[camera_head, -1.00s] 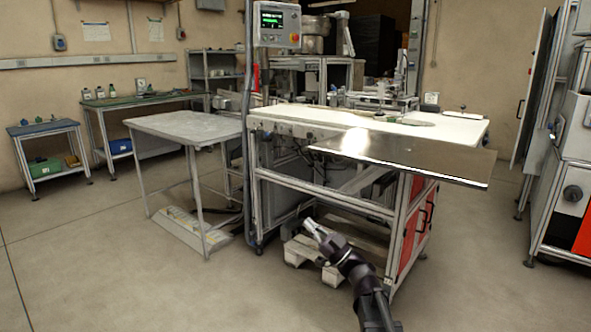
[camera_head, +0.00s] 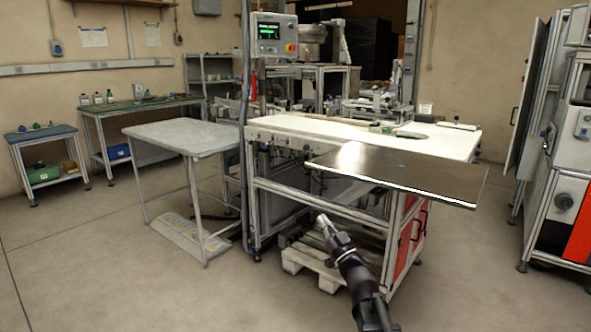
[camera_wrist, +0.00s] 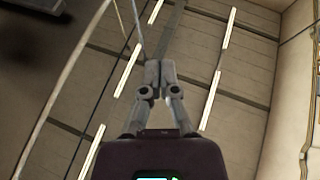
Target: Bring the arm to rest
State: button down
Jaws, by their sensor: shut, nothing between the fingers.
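My gripper (camera_head: 325,222) is at the lower middle of the head view, at the end of my dark arm, in front of the metal-framed machine table. It points up and away from me, clear of the table, with nothing in it. In the wrist view, the two grey fingers of my gripper (camera_wrist: 159,75) meet at their tips with no object between them. Behind them the wrist view shows a panelled surface with bright strips, apparently the ceiling.
A dark metal plate (camera_head: 400,172) juts from the front of the white-topped machine table (camera_head: 330,130). A pallet (camera_head: 312,265) lies underneath. A grey table (camera_head: 185,137) stands left, a cabinet machine (camera_head: 565,160) right. The floor (camera_head: 110,270) at the front left is clear.

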jog(key=s+d+r+m+g+h+p, duration=0.1)
jog(key=d+r+m+g+h+p, duration=0.1)
jog(key=d+m+g+h+p, duration=0.9)
jog(key=s+a+r+n+g+p, duration=0.1)
jog(key=s+g+p, duration=0.3)
jog(key=s+p, duration=0.7)
jog(key=s+r+n+g+h+p, duration=0.1)
jog(key=s+r+n+g+p, duration=0.2)
jog(key=s+p, duration=0.7)
jog(key=shift+s+a+r+g+h+p, duration=0.3)
jog(key=shift+s+a+g+p, duration=0.15)
jog(key=shift+g, duration=0.65)
jog(key=shift+d, duration=0.1)
